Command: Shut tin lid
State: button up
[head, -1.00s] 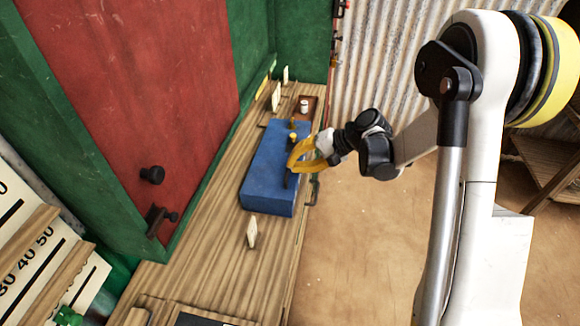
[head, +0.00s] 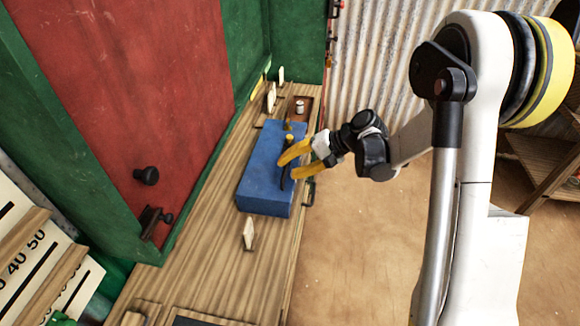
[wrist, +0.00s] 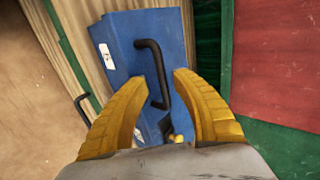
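The tin is a blue box (head: 262,190) on the wooden counter in the head view. It also shows in the wrist view (wrist: 118,35), with a black bar handle (wrist: 153,75) on its top face and a small white label (wrist: 106,52). Its lid looks flat and closed on top, but I cannot see the seam clearly. My gripper (head: 292,166) is over the box's right side. In the wrist view my gripper (wrist: 160,80) has its yellow fingers apart, with the lower part of the handle between them. I cannot tell whether they touch it.
The wooden counter (head: 205,245) runs along the red and green wall. A small white can (head: 300,106) stands on a brown tray beyond the box. A dark handle (head: 310,190) is on the counter's front edge.

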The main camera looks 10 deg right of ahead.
jog(key=shift+d, duration=0.1)
jog(key=v, duration=1.2)
jog(key=s+r+n+t+h+b, duration=0.2)
jog(key=s+h, duration=0.7)
jog(key=s, duration=1.2)
jog(key=shift+a+r+n+t, duration=0.25)
jog(key=shift+r+n+t, duration=0.65)
jog(key=shift+r+n, duration=0.2)
jog(key=shift+f, duration=0.1)
